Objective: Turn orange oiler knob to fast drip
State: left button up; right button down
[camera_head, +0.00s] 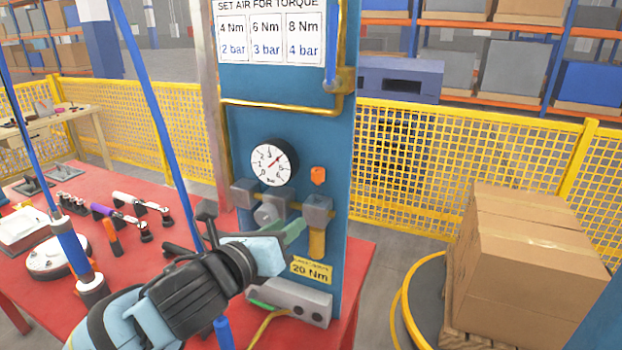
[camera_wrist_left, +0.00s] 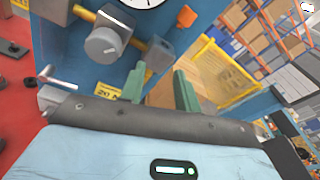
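The orange oiler knob (camera_head: 318,175) sits on the blue panel (camera_head: 335,120), right of the round gauge and above a grey block (camera_head: 318,208) with an amber bowl (camera_head: 317,242). My right gripper is not in view.
The pressure gauge (camera_head: 273,162) reads above a grey regulator knob (camera_head: 270,210), which also shows in the wrist view (camera_wrist_left: 104,45). A yellow pipe (camera_head: 280,106) runs over the panel. The red table (camera_head: 185,232) holds tools at left. Cardboard boxes (camera_head: 540,250) stand at right.

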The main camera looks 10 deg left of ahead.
aim_at(314, 177)
pick_arm(q)
notch_tip(314, 177, up, 6)
jog(key=w+m+t+h, duration=0.1)
jog(key=m, duration=0.4)
jog(key=shift+f+x, duration=0.2)
jog(key=shift+x, duration=3.8)
jog(key=shift+d, duration=0.1)
jog(key=shift+s, duration=0.1)
grip_shut()
